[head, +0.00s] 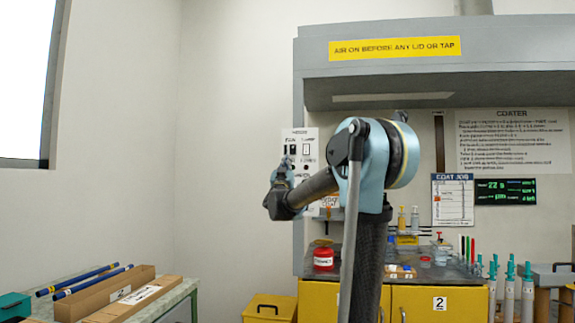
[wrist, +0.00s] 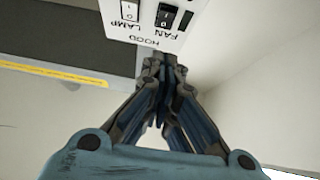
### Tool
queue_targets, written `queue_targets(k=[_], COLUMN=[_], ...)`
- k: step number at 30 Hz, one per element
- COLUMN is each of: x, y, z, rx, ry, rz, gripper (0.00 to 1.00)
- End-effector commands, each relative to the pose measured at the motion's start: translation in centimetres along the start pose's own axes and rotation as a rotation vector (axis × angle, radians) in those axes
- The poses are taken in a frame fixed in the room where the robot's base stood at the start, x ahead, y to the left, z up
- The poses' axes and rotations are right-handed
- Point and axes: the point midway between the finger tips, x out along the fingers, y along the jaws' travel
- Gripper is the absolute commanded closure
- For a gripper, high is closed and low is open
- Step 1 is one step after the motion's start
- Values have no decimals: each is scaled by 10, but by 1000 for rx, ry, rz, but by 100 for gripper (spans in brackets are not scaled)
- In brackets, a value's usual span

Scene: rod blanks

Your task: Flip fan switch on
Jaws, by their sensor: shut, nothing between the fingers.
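The white switch panel (head: 298,166) is on the side of the grey hood. In the wrist view the panel (wrist: 150,36) appears upside down, marked HOOD, FAN and LAMP. The fan switch (wrist: 165,15) is a dark rocker beside the FAN label; it also shows in the head view (head: 292,150). The lamp switch (wrist: 129,11) is a white rocker beside it. My gripper (wrist: 163,58) is shut and empty, its fingertips at the panel's HOOD edge, near the fan switch. I cannot tell whether they touch the panel. In the head view my gripper (head: 283,166) is partly hidden.
The hood (head: 430,62) bears a yellow sign reading AIR ON BEFORE ANY LID OR TAP. A left table holds blue rods (head: 92,280) and long boxes. Bare wall lies left of the panel.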

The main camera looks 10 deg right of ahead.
Motion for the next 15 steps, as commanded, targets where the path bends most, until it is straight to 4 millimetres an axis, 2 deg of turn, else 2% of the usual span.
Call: queue_targets(k=[15], x=[90], y=[0], z=[0], rx=[-2], ry=[0], rz=[1], gripper=[100])
